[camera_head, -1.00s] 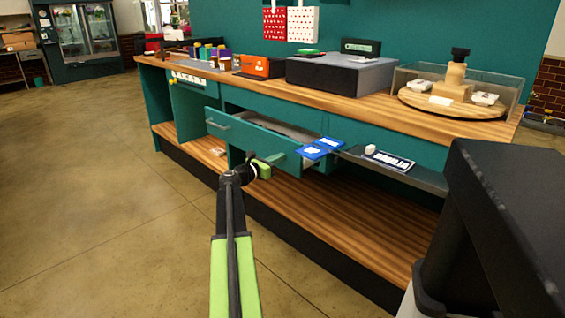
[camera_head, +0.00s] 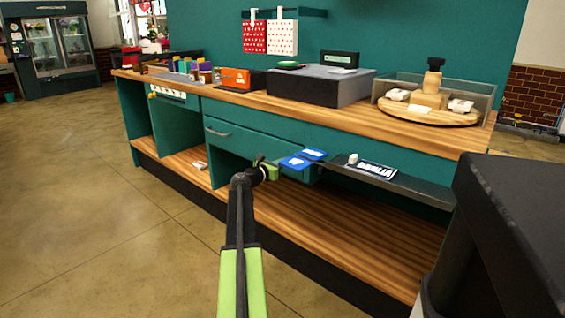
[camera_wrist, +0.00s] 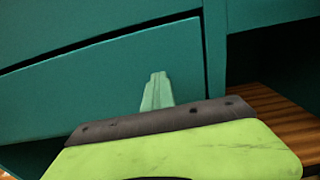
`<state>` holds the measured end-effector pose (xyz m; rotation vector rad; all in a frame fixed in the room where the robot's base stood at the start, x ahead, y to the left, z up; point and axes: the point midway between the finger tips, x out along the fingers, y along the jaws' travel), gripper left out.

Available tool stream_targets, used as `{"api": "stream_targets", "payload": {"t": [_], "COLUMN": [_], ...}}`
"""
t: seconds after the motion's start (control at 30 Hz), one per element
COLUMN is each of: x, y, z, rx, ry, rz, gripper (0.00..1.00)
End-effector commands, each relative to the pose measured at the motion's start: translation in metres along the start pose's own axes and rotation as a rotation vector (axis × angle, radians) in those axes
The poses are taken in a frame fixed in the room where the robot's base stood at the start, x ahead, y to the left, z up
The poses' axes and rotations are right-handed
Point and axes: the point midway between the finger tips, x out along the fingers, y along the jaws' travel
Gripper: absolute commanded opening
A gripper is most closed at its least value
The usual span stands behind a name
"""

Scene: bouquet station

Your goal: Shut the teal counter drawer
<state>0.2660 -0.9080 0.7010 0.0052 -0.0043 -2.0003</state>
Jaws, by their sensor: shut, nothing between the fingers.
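The teal counter drawer (camera_head: 243,143) sits in the counter front, with a grey bar handle (camera_head: 218,132) toward its left end. Its front looks almost level with the counter face, and its inside is hidden. In the wrist view the drawer front (camera_wrist: 75,100) fills the left, with a dark gap along its top edge; I cannot tell whether it is fully flush. My gripper (camera_head: 267,168) is shut and empty at the lower right part of the drawer front. Its pale green fingertips (camera_wrist: 157,90) appear against that front, left of a teal upright.
Blue cards (camera_head: 300,160) lie at the drawer's right, beside a dark projecting shelf (camera_head: 420,184) with a DAHLIA sign (camera_head: 371,169). A wooden lower shelf (camera_head: 300,225) runs beneath. Open floor (camera_head: 90,200) lies left.

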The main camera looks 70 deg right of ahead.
Motion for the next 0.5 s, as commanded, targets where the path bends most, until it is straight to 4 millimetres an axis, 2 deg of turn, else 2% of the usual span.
{"api": "stream_targets", "payload": {"t": [0.03,0.1,0.27,0.37,0.5], "x": [0.008,0.009,0.002,-0.019,-0.059], "y": [0.004,0.004,0.002,0.0,-0.005], "z": [0.004,0.004,0.005,0.005,0.004], "rx": [-0.009,-0.01,-0.009,-0.006,-0.002], "ry": [-0.01,-0.01,-0.009,-0.008,-0.006], "rz": [0.012,0.012,0.011,0.01,0.005], "gripper": [0.0,0.0,0.0,0.0,0.0]}}
